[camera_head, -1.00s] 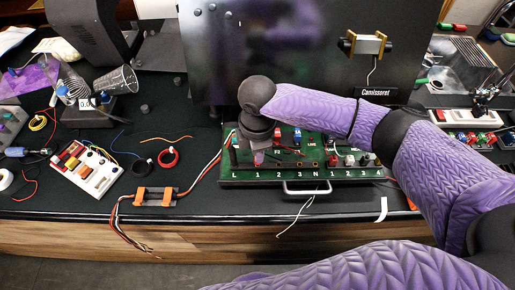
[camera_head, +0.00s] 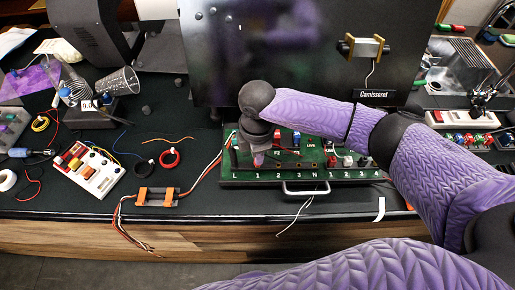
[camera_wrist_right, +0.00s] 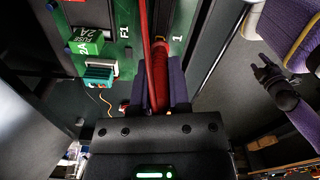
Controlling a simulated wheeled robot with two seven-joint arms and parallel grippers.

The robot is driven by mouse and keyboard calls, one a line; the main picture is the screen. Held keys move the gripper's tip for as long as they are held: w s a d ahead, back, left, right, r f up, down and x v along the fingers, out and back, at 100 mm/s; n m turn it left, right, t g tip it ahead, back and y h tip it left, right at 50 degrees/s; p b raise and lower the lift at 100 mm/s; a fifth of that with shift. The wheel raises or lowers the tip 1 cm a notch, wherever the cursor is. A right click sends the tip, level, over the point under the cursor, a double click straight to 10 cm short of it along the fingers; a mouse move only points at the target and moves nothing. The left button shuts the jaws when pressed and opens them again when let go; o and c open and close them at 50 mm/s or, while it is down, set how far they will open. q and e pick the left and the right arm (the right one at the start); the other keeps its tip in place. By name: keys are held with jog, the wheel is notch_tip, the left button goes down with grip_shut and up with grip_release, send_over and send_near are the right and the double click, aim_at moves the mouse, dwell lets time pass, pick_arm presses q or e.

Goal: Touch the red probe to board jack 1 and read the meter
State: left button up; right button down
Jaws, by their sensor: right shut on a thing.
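My right gripper (camera_head: 259,160) reaches down over the left end of the green board (camera_head: 228,174), at the printed 1. In the right wrist view its purple fingers (camera_wrist_right: 160,88) are shut on the red probe (camera_wrist_right: 158,75), next to the board's white 1. The probe's tip and jack 1 are hidden, so I cannot tell whether they touch. A small dark box with a lit display, seemingly the meter (camera_head: 88,117), stands at the left; its digits are too small to read surely. A black claw-like shape (camera_wrist_right: 270,75), perhaps my left gripper, shows in the right wrist view.
A black machine panel (camera_head: 300,60) rises behind the board. A metal handle (camera_head: 306,190) lies along the board's front. An orange-ended wire holder (camera_head: 157,198) and a white block (camera_head: 90,170) lie to the left. A green fuse (camera_wrist_right: 88,40) sits beside the probe in the wrist view.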

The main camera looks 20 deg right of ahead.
pick_arm(q)
jog(key=shift+a+r, duration=0.1)
jog(key=shift+a, duration=0.35)
jog(key=shift+d, duration=0.2)
pick_arm(e)
jog(key=shift+f, duration=0.3)
pick_arm(q)
jog(key=shift+d, duration=0.35)
jog(key=shift+a+r, duration=0.1)
jog(key=shift+r, duration=0.05)
pick_arm(e)
jog(key=shift+f, duration=0.2)
pick_arm(q)
jog(key=shift+a, duration=0.2)
pick_arm(e)
jog(key=shift+f, duration=0.1)
pick_arm(q)
jog(key=shift+a, duration=0.25)
jog(key=shift+d+r+p, duration=0.15)
jog(key=shift+r+p, duration=0.15)
jog(key=shift+p, duration=0.15)
